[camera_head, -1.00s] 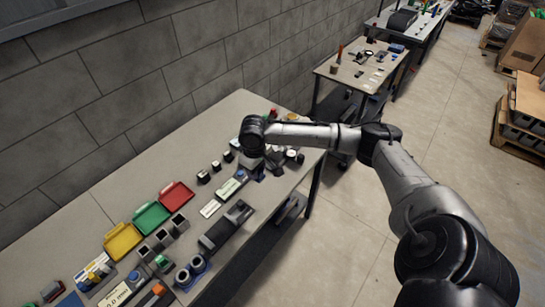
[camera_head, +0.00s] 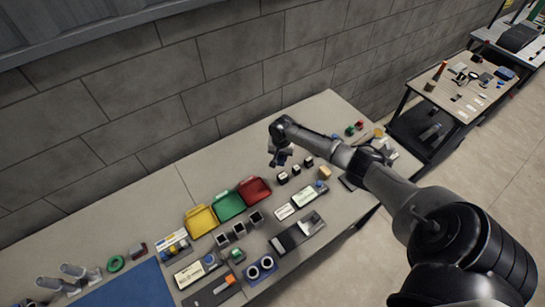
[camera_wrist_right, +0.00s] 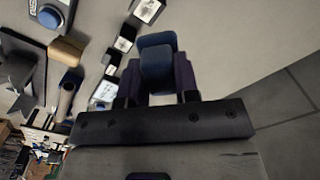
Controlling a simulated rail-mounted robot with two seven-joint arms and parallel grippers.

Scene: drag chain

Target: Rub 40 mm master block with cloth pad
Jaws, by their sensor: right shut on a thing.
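My right gripper (camera_head: 279,160) is shut on a dark blue pad, which looks like the cloth pad (camera_wrist_right: 158,65); the pad shows between the fingers in the right wrist view. In the head view the gripper hangs over the bench, just behind and left of a row of small dark blocks with white tops: a near one (camera_head: 283,178), a middle one (camera_head: 296,170) and a far one (camera_head: 308,161). These blocks also show left of the pad in the wrist view (camera_wrist_right: 124,43). Their markings are too small to read, so I cannot tell which is 40 mm. My left gripper is not in view.
Yellow (camera_head: 201,220), green (camera_head: 229,205) and red (camera_head: 255,189) trays stand left of the blocks. White label plates (camera_head: 303,196) and a dark fixture (camera_head: 298,232) lie in front. A brick wall (camera_head: 230,80) runs behind the bench. Bare bench top lies behind the trays.

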